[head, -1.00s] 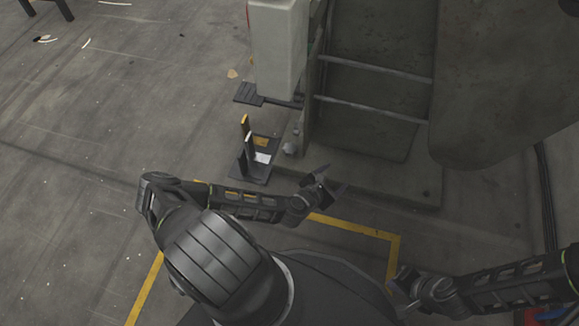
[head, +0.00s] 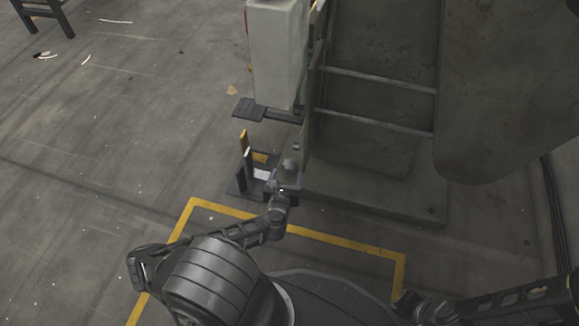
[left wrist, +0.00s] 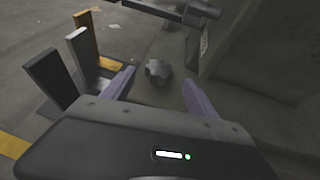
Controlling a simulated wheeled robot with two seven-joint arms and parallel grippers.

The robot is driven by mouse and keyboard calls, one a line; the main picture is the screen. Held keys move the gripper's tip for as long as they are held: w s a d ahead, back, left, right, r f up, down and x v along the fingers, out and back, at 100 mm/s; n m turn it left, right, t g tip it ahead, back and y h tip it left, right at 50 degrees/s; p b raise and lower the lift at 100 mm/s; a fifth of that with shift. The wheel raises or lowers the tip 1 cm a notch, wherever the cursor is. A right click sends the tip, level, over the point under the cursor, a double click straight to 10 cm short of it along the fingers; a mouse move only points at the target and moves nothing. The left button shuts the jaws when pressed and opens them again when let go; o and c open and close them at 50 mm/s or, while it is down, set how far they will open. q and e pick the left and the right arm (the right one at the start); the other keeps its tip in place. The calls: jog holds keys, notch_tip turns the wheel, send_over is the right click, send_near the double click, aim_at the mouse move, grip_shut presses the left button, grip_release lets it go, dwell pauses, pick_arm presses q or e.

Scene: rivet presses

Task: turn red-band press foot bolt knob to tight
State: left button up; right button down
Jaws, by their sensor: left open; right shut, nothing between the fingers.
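A small grey foot bolt knob (head: 291,165) stands low at the left corner of the press base. In the left wrist view the knob (left wrist: 158,71) shows its lobed top ahead of my left gripper. My left gripper (head: 289,180) is open at the knob. Its two fingers (left wrist: 160,88) lie to either side of the knob's direction, and nothing is between their tips that I can confirm as held. My right gripper (head: 405,302) is shut and empty at the lower right, far from the knob. A red band on the press is only a thin sliver at its upper left edge.
The grey press (head: 278,55) and its base (head: 385,190) fill the centre and right. A pedal bracket with upright plates (head: 248,165) stands just left of the knob. A dark plate (head: 249,109) juts out above. Yellow floor lines (head: 340,241) cross in front; the left floor is open.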

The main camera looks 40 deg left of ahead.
aim_at(290, 165)
pick_arm(q)
jog(key=b+x, duration=0.2)
jog(key=x, duration=0.4)
jog(key=shift+f, duration=0.15)
jog(key=shift+w+a, duration=0.2)
jog(key=shift+w, duration=0.1)
jog(key=shift+c, duration=0.5)
jog(key=c, duration=1.3)
jog(key=shift+o, duration=0.2)
